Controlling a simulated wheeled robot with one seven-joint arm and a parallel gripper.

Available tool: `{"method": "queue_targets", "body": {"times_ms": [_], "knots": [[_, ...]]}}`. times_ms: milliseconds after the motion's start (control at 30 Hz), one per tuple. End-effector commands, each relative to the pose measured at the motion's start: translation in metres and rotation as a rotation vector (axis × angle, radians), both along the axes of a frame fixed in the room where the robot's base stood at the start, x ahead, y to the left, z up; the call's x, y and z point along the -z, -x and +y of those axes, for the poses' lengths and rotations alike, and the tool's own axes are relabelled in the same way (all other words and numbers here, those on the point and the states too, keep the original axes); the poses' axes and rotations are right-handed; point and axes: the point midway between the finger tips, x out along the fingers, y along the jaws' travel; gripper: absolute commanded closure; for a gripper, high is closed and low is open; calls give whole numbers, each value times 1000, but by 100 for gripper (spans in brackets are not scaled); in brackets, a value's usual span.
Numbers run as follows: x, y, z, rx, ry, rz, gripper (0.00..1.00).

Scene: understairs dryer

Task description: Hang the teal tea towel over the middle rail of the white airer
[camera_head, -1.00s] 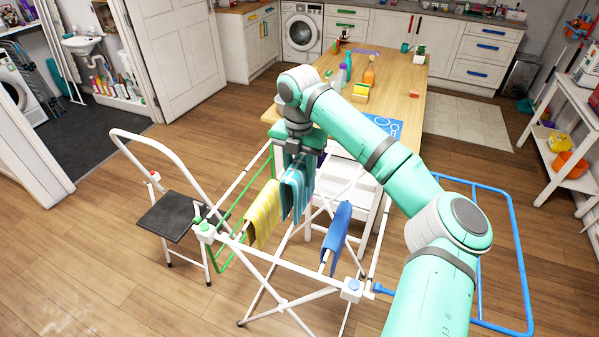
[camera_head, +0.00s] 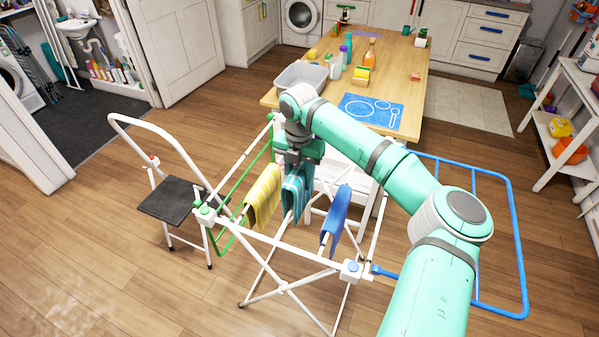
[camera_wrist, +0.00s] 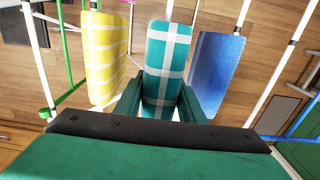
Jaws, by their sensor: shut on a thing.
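The teal tea towel (camera_head: 297,192) with pale stripes hangs folded between a yellow checked towel (camera_head: 262,196) and a blue towel (camera_head: 336,213) at the white airer (camera_head: 282,243). My gripper (camera_head: 302,160) is shut on its upper part, above the airer. In the wrist view, the teal towel (camera_wrist: 166,62) lies between the green fingers of my gripper (camera_wrist: 161,106), with the yellow towel (camera_wrist: 105,55) left and the blue towel (camera_wrist: 214,75) right. The middle rail is hidden beneath the teal towel; I cannot tell whether the towel rests on it.
A step stool (camera_head: 172,201) stands left of the airer. The wooden table (camera_head: 400,75) behind holds a grey basin (camera_head: 299,78), bottles and a blue mat (camera_head: 371,113). A blue airer wing (camera_head: 515,230) extends right. The floor at the front left is clear.

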Motion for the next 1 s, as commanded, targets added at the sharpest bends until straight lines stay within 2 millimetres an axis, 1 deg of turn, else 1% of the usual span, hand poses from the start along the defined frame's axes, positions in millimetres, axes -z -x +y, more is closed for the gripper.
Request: {"method": "queue_targets", "body": {"times_ms": [300, 1000], "knots": [[28, 0, 0, 1, -2, 1, 88], [86, 0, 0, 1, -1, 1, 88]]}}
